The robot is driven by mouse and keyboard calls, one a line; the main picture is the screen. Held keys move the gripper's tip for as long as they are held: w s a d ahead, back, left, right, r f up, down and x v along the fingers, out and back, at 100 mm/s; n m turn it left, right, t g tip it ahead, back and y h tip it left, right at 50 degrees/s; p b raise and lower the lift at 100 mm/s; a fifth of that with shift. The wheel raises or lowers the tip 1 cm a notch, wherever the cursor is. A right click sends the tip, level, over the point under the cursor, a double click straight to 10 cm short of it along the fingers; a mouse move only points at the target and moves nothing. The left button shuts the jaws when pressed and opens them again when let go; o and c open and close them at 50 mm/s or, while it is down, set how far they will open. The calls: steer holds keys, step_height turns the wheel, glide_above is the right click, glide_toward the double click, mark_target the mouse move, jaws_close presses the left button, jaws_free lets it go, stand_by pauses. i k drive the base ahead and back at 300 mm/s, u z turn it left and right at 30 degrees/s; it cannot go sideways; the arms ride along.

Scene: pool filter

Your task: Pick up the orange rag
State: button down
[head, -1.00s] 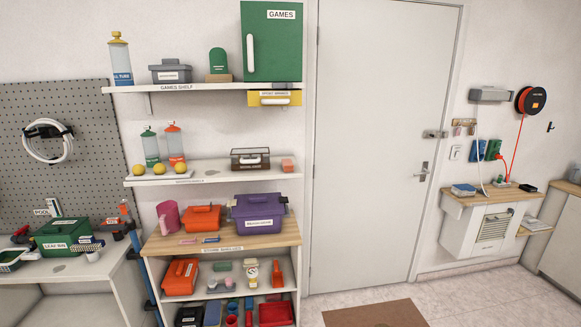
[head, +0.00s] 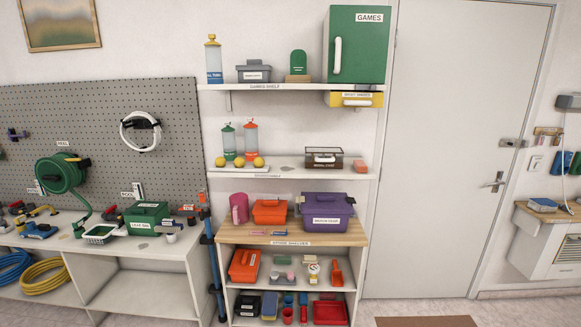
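I cannot make out a clear orange rag. A small salmon-orange block-like item (head: 360,166) lies at the right end of the middle wall shelf; whether it is a folded cloth or a sponge I cannot tell. A small orange item (head: 188,208) is at the back right of the left bench, too small to identify. My gripper is not in view.
The shelving unit (head: 293,240) holds an orange box (head: 270,211), a purple box (head: 325,210) and several small items. The left bench (head: 160,252) carries a green bin (head: 147,217). A closed door (head: 455,150) stands right; a brown mat (head: 426,321) lies before it.

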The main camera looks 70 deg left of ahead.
mark_target(359, 166)
steer(key=u, duration=2.8)
steer(key=k, duration=1.8)
steer(key=z, duration=0.55)
steer(key=i, duration=1.75)
steer(key=u, duration=0.45)
steer(key=i, duration=1.6)
steer(key=u, duration=0.15)
